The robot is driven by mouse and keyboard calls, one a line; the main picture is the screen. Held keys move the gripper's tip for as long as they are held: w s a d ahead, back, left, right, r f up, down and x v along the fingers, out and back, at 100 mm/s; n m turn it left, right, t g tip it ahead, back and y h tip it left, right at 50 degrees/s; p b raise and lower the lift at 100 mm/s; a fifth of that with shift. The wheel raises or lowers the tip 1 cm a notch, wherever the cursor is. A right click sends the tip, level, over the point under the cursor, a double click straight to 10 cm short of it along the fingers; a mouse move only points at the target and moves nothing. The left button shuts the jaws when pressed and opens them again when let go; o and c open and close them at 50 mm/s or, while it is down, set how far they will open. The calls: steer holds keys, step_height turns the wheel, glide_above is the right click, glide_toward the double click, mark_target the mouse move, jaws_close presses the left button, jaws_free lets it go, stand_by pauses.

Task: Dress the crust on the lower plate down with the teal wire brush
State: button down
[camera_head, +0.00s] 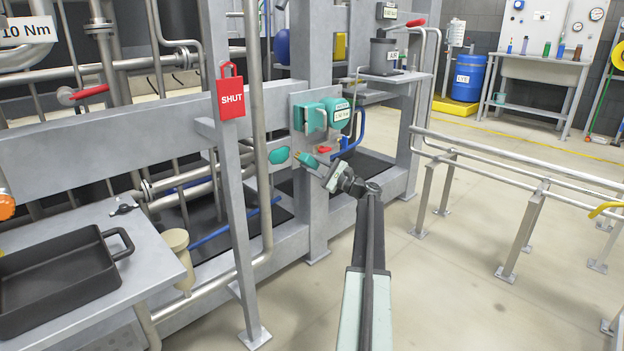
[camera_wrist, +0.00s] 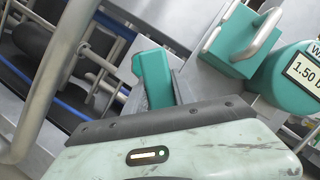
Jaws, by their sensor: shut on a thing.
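A teal oval patch (camera_head: 279,155) sits on the frame's grey face just left of the brush, with a small gap in the picture. I cannot tell whether that face is the lower plate, and I cannot make out the crust. Touching cannot be told.
A teal box with a handle (camera_head: 310,116) and a round teal gauge (camera_head: 340,112) stick out above the brush. A red lever (camera_head: 324,150) and blue hose (camera_head: 356,132) are close by. A red SHUT tag (camera_head: 230,95) hangs left.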

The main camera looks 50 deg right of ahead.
steer(key=shift+r, duration=0.1)
steer(key=shift+w+d, duration=0.25)
steer(key=shift+w, duration=0.45)
steer(key=shift+w+d, duration=0.1)
steer(key=shift+w, duration=2)
steer(key=shift+w, duration=1)
steer(key=shift+a, duration=1.3)
steer(key=shift+w+a, duration=0.2)
steer(key=shift+a, duration=1.5)
